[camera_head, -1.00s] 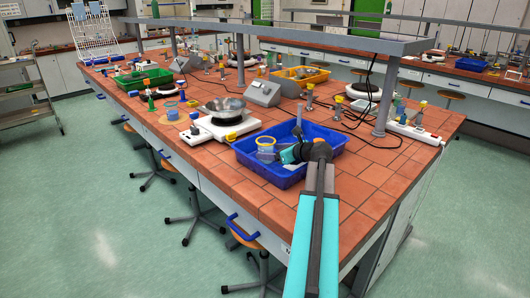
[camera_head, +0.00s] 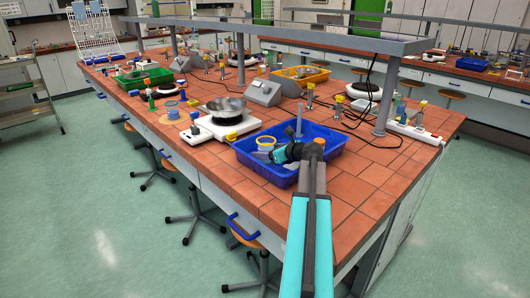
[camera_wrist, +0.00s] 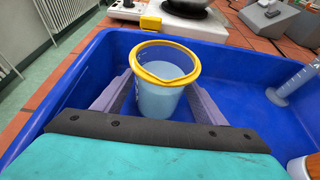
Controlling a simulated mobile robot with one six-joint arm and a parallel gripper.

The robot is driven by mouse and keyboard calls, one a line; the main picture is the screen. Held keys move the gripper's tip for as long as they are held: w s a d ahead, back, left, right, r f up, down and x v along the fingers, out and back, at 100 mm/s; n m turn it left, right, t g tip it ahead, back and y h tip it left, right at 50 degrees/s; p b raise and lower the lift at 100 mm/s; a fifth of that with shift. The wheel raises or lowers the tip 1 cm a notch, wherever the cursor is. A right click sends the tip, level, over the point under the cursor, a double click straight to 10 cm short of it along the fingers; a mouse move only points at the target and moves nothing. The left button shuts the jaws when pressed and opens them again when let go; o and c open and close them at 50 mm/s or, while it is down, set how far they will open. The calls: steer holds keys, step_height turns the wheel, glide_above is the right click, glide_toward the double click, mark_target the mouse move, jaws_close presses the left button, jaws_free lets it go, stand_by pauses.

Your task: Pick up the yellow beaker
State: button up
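The yellow beaker (camera_wrist: 162,85) is a clear, bluish cup with a yellow rim. It stands upright inside a blue tray (camera_wrist: 65,85). In the head view the beaker (camera_head: 266,142) is at the left part of the blue tray (camera_head: 279,179), partly hidden by my gripper. My gripper (camera_head: 265,156) reaches low into the tray from the right. In the wrist view my gripper (camera_wrist: 161,88) has one grey finger on each side of the beaker, spread wide. The fingers look close to its walls; I cannot see clear contact.
A clear graduated cylinder (camera_wrist: 293,82) stands in the tray to the right, and a brown-topped item (camera_wrist: 304,167) is at the lower right corner. A white hot plate (camera_head: 222,127) with a pan stands beyond the tray. A shelf post (camera_head: 386,98) rises behind.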

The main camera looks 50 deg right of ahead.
steer(key=c, duration=1)
steer(key=shift+c, duration=0.2)
steer(key=shift+r, duration=0.15)
step_height(320, 180, up, 10)
